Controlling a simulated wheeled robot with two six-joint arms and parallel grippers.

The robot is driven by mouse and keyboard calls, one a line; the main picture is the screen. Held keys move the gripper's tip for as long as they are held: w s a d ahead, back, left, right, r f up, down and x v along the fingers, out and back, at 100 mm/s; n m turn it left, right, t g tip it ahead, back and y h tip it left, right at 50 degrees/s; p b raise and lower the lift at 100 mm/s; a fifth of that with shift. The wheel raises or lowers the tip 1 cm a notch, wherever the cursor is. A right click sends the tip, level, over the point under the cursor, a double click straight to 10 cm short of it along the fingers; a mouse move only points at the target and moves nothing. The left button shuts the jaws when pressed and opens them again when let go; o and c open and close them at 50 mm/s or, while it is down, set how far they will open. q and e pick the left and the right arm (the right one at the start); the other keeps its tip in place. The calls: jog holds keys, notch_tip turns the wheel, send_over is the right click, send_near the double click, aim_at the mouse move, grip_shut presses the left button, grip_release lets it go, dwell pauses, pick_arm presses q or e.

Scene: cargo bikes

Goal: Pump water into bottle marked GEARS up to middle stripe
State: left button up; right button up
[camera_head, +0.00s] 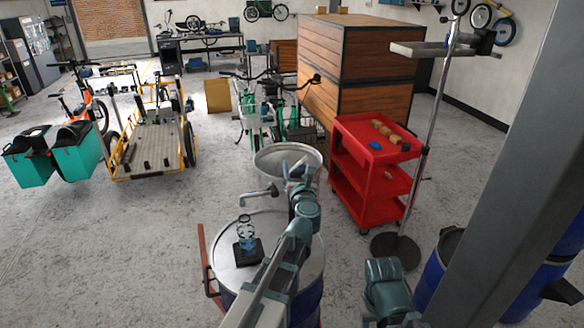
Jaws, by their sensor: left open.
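A small clear bottle (246,229) stands upright on a black square pad (249,256) on top of the drum. It looks bluish in its lower part. Its label and stripes are too small to read. A grey metal spout (257,194) reaches out above the drum top, with its outlet up and to the left of the bottle. My left gripper (298,168) is open at the upper right of the spout, in front of a pale round basin. The arm hides what lies under it, so contact with the pump cannot be told. My right gripper is out of view.
The drum (222,259) has a pale top. The pale round basin (270,157) is behind it. A red cart (362,190) and a pole stand (421,150) are to the right. A grey post (520,130) and blue barrels (436,268) fill the right side. Open floor lies left.

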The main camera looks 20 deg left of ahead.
pick_arm(q)
grip_shut()
dwell(1.4)
